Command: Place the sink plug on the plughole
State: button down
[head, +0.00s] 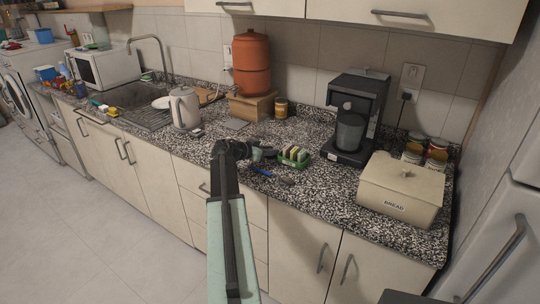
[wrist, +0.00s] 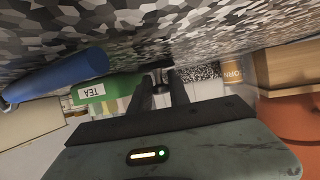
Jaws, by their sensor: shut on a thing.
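My gripper (head: 262,153) is low over the speckled worktop, left of the green tea box. In the wrist view its two dark fingers (wrist: 161,88) are close together on a small dark object (wrist: 158,66), which I take for the sink plug. Most of the plug is hidden by the fingers, and it cannot be made out in the head view. The sink (head: 128,97) is a grey steel basin set in the counter at the far left, well away from my gripper. The plughole is not visible from here.
The green tea box (head: 294,156) and a blue handled item (head: 261,171) lie near my gripper. Coffee machine (head: 356,115) and bread bin (head: 400,188) stand right. The floor (head: 90,220) is clear.

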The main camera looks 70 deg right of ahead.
jog(key=shift+r, duration=0.1)
jog(key=c, duration=1.2)
grip_release()
jog(key=shift+c, duration=0.2)
jog(key=shift+r+p, duration=0.15)
jog(key=shift+p, duration=0.15)
jog(key=p+v, duration=0.4)
jog(key=v, duration=0.6)
jog(key=shift+w+a+r, duration=0.15)
jog(key=shift+a+r, duration=0.1)
jog(key=shift+a, duration=0.1)
jog(key=shift+w+a, duration=0.3)
jog(key=shift+a, duration=0.2)
